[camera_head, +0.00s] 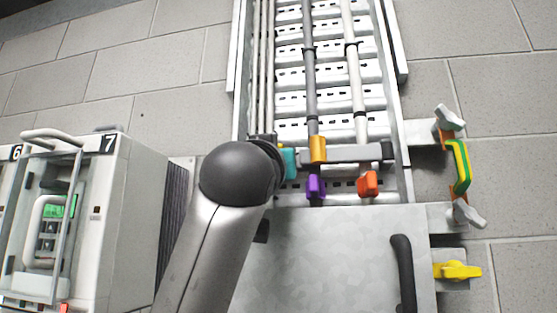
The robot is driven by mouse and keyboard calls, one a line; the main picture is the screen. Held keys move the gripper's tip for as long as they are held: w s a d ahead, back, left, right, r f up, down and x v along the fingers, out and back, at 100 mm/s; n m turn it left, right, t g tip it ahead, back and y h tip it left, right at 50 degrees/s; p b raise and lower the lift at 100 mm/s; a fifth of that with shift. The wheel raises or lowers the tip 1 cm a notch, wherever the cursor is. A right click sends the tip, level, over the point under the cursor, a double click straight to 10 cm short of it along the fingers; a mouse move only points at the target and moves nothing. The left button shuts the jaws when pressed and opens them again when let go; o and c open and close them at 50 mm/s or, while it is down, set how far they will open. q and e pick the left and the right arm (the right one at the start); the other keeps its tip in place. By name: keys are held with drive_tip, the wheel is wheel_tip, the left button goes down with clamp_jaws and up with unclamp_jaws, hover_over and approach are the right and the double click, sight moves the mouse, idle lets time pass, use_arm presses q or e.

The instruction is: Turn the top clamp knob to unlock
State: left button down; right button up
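The top clamp knob (449,117) is a pale grey winged knob at the upper right, on a bracket beside the cable ladder. It sits at a tilt, its long side running down to the right. A green-and-yellow striped strap (462,167) runs down from it to a similar lower clamp knob (468,213). One of my arms, grey with a dark round joint, rises from the bottom left of centre and ends in front of the ladder's left edge. No gripper fingers show. No arm is near the top knob, and nothing covers it.
A cable ladder (290,78) with grey and white cables stands in the middle, with teal, orange, purple and red pieces at its crossbar (345,154). Below are a metal panel (325,255) with a black handle (404,272) and a yellow knob (457,271). Drive cabinets (128,220) stand left.

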idle(0.4)
use_arm(q)
drive_tip(key=c, duration=0.9)
unclamp_jaws()
drive_tip(key=shift+o, duration=0.2)
drive_tip(key=b+v, duration=0.5)
drive_tip(key=v, duration=1)
drive_tip(key=shift+b, duration=0.3)
drive_tip(key=shift+s, duration=0.1)
